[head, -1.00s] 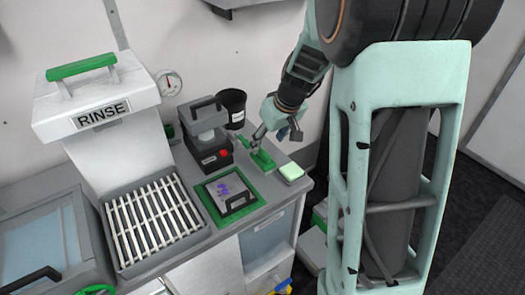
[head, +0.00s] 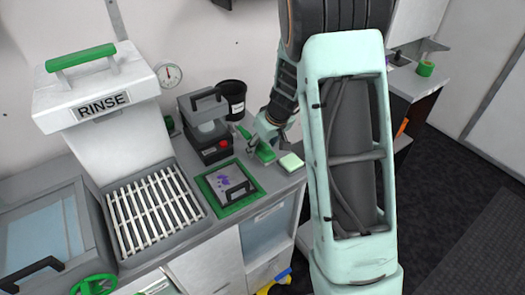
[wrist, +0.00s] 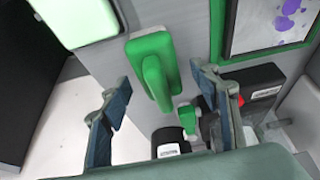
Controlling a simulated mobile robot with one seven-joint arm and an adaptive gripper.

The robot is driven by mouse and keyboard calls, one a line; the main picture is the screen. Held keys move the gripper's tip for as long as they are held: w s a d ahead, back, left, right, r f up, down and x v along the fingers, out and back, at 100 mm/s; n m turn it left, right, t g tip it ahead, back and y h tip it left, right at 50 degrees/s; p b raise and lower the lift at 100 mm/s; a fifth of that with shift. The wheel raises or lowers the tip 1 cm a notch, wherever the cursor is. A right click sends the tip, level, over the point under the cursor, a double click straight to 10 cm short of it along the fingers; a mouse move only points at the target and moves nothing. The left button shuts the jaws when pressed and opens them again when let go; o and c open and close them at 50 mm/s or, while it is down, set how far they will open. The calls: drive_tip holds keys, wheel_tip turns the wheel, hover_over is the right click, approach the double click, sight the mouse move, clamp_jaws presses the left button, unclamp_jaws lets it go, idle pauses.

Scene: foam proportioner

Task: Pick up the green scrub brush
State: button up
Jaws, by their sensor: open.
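The green scrub brush (head: 265,153) lies on the grey counter near its right end. In the wrist view the brush (wrist: 152,68) is a long green block, upper centre. My gripper (head: 257,143) is above the counter right by the brush in the head view and partly covers it. In the wrist view my gripper (wrist: 166,92) has its two fingers wide apart, with the brush showing between and ahead of the fingertips. Nothing is held. I cannot tell the exact height of the fingertips above the brush.
A pale green sponge (head: 291,161) lies right of the brush. A black cup (head: 232,95) and a dark device with a red button (head: 211,150) stand behind and left. A smaller green object (wrist: 187,117) is near the cup. A green-framed plate (head: 229,187) lies in front.

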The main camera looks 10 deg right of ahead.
drive_tip(key=c, duration=1.2)
drive_tip(key=shift+c, duration=0.4)
drive_tip(key=shift+r, duration=0.2)
